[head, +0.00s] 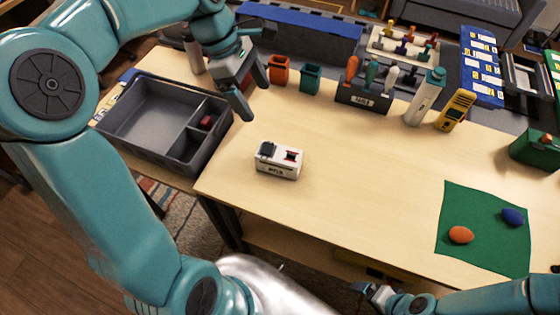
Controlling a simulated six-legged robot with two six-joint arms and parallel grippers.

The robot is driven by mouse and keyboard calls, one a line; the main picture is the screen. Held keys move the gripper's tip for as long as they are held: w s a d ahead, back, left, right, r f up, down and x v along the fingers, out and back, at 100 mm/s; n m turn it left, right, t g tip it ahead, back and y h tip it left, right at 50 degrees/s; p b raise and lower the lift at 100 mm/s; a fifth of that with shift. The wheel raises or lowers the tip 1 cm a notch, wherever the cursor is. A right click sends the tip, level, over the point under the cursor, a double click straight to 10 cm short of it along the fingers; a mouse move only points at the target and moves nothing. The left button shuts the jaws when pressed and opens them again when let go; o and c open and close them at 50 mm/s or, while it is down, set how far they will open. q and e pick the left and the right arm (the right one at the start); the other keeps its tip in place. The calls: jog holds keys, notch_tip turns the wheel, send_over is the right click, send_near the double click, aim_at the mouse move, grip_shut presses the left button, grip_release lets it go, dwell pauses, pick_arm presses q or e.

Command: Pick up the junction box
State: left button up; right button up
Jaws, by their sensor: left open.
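A small white box (278,162) with a dark block and a red part on its top stands on the light wooden table; it looks like the junction box. Its front label is too small to read surely. My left gripper (251,96) is open and empty, fingers pointing down, above the table behind the box and to its left, apart from it. My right gripper (374,293) shows only in part at the bottom edge, far in front of the box; its jaws are unclear.
A grey divided tray (150,152) with a small dark red item (206,122) stands left. An orange cup (279,70), a teal cup (310,78), a tool rack (362,98) and a yellow meter (455,110) line the back. A green mat (480,215) lies right; the middle is clear.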

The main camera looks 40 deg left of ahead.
pick_arm(q)
jog(key=b, duration=0.6)
send_near(278, 153)
jog(key=x, duration=0.6)
jog(key=shift+d+f+b, duration=0.15)
jog(key=shift+f+b, duration=0.2)
jog(key=shift+f, duration=0.05)
jog(key=x, duration=0.5)
jog(key=shift+w+d+f, duration=0.1)
jog(key=shift+f, duration=0.25)
jog(key=c, duration=1.2)
